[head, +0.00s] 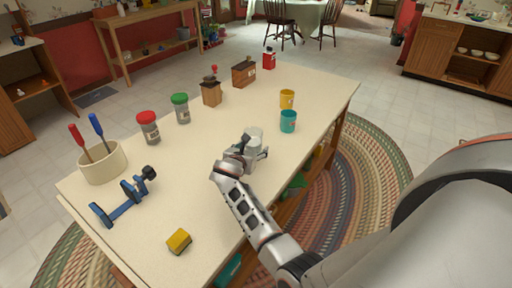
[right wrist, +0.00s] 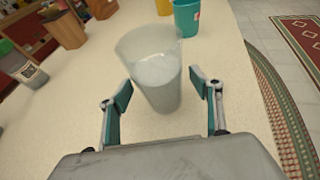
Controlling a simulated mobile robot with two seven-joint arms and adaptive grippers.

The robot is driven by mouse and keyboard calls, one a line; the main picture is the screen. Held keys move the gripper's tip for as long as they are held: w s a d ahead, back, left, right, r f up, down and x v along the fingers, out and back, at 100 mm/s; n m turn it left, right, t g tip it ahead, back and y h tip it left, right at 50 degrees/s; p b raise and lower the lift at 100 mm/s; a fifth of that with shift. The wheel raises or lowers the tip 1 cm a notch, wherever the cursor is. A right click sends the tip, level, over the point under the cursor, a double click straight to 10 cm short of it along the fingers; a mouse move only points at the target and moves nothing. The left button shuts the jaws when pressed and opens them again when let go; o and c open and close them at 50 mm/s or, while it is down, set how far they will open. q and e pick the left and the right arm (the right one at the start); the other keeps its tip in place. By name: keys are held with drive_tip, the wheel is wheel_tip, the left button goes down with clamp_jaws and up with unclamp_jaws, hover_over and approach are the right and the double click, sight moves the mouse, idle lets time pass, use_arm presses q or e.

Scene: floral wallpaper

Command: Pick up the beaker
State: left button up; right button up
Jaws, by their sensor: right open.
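The beaker (right wrist: 154,75) is a clear, whitish cup standing upright on the table. In the right wrist view it is between and slightly ahead of my right gripper's open fingers (right wrist: 164,98), with a gap visible on the right side. In the head view the beaker (head: 254,134) is partly hidden behind my right gripper (head: 252,152), which is low over the middle of the table. My left gripper is not in view.
A teal cup (head: 288,121) and a yellow cup (head: 287,99) stand just right of the beaker. The near-middle tabletop (head: 190,190) is clear.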

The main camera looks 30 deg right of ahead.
drive_tip(key=shift+d, duration=0.1)
drive_tip(key=c, duration=1.4)
drive_tip(key=shift+c, duration=0.2)
drive_tip(key=shift+r, duration=0.1)
